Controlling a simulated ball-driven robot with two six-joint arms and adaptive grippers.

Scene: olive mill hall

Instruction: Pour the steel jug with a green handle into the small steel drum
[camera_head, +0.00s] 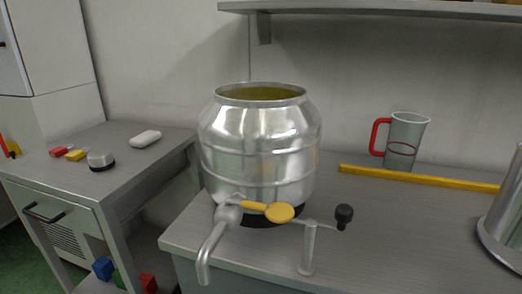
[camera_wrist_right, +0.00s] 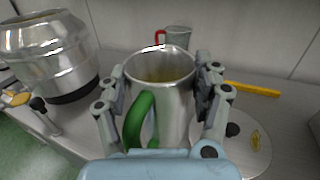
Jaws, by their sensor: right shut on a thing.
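The small steel drum (camera_head: 260,145) stands on the table with its top open and a yellow-green interior. A tap (camera_head: 212,240) sticks out low on its front. In the right wrist view the drum (camera_wrist_right: 52,60) is at the upper left, apart from the jug. My right gripper (camera_wrist_right: 160,95) is shut on the steel jug with a green handle (camera_wrist_right: 168,75), its fingers on both sides of the body. The jug looks roughly upright, with something yellowish inside. The green handle faces the wrist camera. My left gripper is not in view.
A clear jug with a red handle (camera_head: 405,140) stands behind a yellow bar (camera_head: 420,178). A steel vessel (camera_head: 504,220) is cut off at the right edge; I cannot tell which one. A shelf (camera_head: 380,10) hangs above. A side table (camera_head: 120,175) holds small items.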

